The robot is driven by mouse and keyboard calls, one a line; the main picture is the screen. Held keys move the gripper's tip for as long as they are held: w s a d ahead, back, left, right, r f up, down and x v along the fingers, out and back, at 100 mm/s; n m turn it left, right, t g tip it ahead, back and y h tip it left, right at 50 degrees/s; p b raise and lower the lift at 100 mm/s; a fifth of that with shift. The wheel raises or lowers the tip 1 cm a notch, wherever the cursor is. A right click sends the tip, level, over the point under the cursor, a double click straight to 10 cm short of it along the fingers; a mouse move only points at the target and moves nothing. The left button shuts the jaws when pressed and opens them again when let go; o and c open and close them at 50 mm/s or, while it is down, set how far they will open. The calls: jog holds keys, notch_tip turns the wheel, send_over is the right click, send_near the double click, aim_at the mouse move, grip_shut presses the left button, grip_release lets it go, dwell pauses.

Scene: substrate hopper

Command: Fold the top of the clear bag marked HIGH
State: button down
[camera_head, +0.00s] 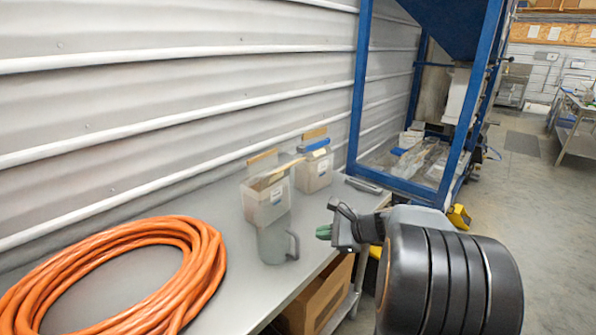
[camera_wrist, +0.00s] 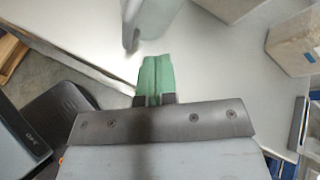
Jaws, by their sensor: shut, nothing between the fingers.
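Two clear bags stand on the grey table. The nearer bag (camera_head: 266,200) has an open-looking top and tan contents. The farther bag (camera_head: 314,172) has a blue strip across its top. Each carries a small white label, too small to read, so I cannot tell which is marked HIGH. Parts of the nearer bag (camera_wrist: 228,6) and the farther bag (camera_wrist: 296,42) show in the wrist view. My gripper (camera_head: 323,232) has green fingers, shut and empty, to the right of and apart from the bags. The fingers (camera_wrist: 155,75) also show in the wrist view.
A grey jug (camera_head: 275,244) stands before the nearer bag, close to my fingers. A coil of orange hose (camera_head: 120,262) covers the table's left. A dark flat item (camera_head: 363,185) lies near the table's far end. A blue frame (camera_head: 360,85) rises beyond.

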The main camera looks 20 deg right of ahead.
jog(key=w+d+r+m+t, duration=0.4)
jog(key=d+r+m+t, duration=0.15)
jog(key=r+m, duration=0.2)
jog(key=w+a+r+p, duration=0.2)
jog(key=w+a, duration=0.4)
jog(key=w, duration=0.5)
jog(key=shift+w+r+m+t+y+p, duration=0.25)
jog(key=shift+r+m+t+y+p, duration=0.15)
jog(key=shift+r, duration=0.2)
jog(key=shift+a, duration=0.1)
jog(key=shift+r, duration=0.1)
